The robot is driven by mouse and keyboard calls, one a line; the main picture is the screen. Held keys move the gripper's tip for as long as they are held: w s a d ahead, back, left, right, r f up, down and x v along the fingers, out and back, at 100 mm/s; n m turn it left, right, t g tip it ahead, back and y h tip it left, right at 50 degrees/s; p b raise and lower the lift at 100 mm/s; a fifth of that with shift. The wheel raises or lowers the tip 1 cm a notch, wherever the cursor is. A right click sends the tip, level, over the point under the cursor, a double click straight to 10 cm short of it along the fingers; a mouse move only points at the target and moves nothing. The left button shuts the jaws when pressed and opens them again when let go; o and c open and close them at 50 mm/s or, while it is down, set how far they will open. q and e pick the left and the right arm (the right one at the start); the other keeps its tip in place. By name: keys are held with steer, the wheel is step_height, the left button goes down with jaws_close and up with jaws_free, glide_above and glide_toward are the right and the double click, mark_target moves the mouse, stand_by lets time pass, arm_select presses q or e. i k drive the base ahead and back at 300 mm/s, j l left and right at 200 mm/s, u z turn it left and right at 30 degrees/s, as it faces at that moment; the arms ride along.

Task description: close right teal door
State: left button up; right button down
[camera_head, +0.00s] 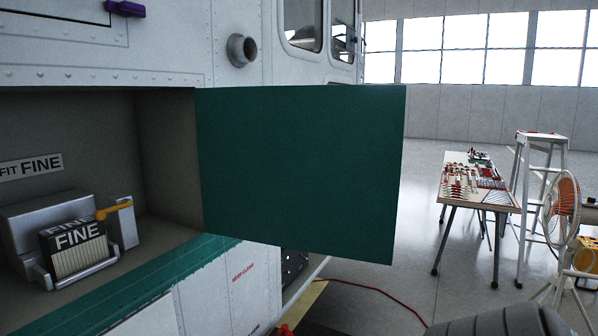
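The teal door (300,172) stands open in the middle of the head view. It is a flat, plain dark teal panel, joined along its left edge to the right side of an open compartment (165,150) in the white helicopter body. It swings out to the right, and its right edge is free in front of the hangar floor. No handle shows on the face I see. Neither of my grippers is in view, and nothing touches the door.
Inside the compartment, a grey holder carries a black and white box marked FINE (75,250), beside an orange lever (114,211). A tool table (480,190), a white ladder (540,170) and a fan (562,212) stand at right. A red cable (375,291) lies on the floor.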

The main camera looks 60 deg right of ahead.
mark_target(315, 169)
steer(key=l, duration=0.5)
steer(key=k+l+u, duration=0.15)
steer(key=l, duration=0.8)
steer(key=k+l+u, duration=0.15)
steer(key=l, duration=0.75)
steer(key=k+l+u, duration=0.1)
steer(key=l, duration=0.35)
steer(key=k+l+u, duration=0.1)
steer(key=l, duration=0.35)
steer(key=i+l, duration=0.3)
steer(key=l+u, duration=0.05)
steer(key=l, duration=0.05)
